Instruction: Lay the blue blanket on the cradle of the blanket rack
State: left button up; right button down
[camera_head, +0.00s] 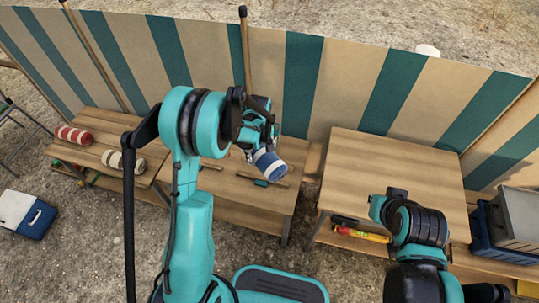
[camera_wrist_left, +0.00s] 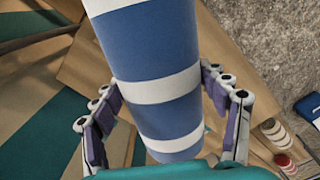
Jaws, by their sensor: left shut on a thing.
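The blue blanket (camera_head: 268,163) is a roll with white bands, held tilted above the middle table. In the left wrist view the blanket (camera_wrist_left: 152,45) fills the middle, between the finger pads. My left gripper (camera_head: 258,136) is shut on it. On the table below, thin wooden bars and a small teal piece (camera_head: 262,183) show near the blanket; they may be part of the blanket rack, but the arm and blanket hide much there, and I cannot make out the cradle. My right arm is at the lower right; its gripper does not show.
A red-and-white roll (camera_head: 73,135) and a cream roll with dark bands (camera_head: 123,161) lie on the left table. The right table (camera_head: 390,165) has a clear top. A striped windbreak (camera_head: 300,80) stands behind. A blue-and-white cooler (camera_head: 25,214) is on the ground at left.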

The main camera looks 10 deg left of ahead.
pick_arm(q)
jog(key=shift+w+d+f+n+b, duration=0.1)
jog(key=shift+w+f+n+b, duration=0.95)
jog(key=shift+f, duration=1.35)
jog(key=shift+w+a+f+n+b, duration=0.1)
jog(key=shift+w+f+n+b, duration=0.55)
jog(key=shift+f+n, duration=1.25)
jog(key=shift+w+d+f+n+b, duration=0.1)
jog(key=shift+w+f+n+b, duration=0.75)
jog(key=shift+f, duration=2.05)
jog(key=shift+s+f, duration=0.15)
jog(key=shift+f, duration=0.55)
jog(key=o, duration=1.5)
jog(key=shift+o, duration=0.2)
jog(key=shift+r, duration=0.1)
notch_tip(320, 180, up, 12)
